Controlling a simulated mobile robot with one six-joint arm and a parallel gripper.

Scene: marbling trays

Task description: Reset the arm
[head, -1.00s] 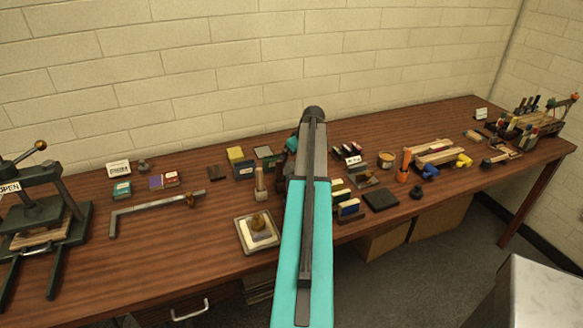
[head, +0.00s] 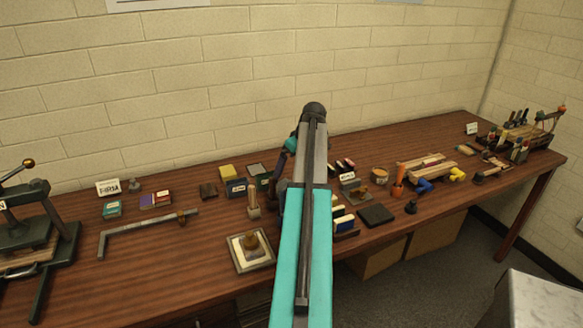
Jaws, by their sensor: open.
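My arm stands upright in the middle of the head view, with a long teal link, a grey link and a dark joint at its top. A small teal and dark part of my wrist shows just left of the grey link. The fingers of my gripper are hidden behind the arm, and I see nothing held. The arm covers part of the wooden bench (head: 150,280) behind it.
A press (head: 35,240) stands at the left. A square tray (head: 268,262) lies left of the arm and a dark pad (head: 377,215) right of it. Small tools and blocks cover the bench. A pale-topped cabinet (head: 545,300) stands at the lower right.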

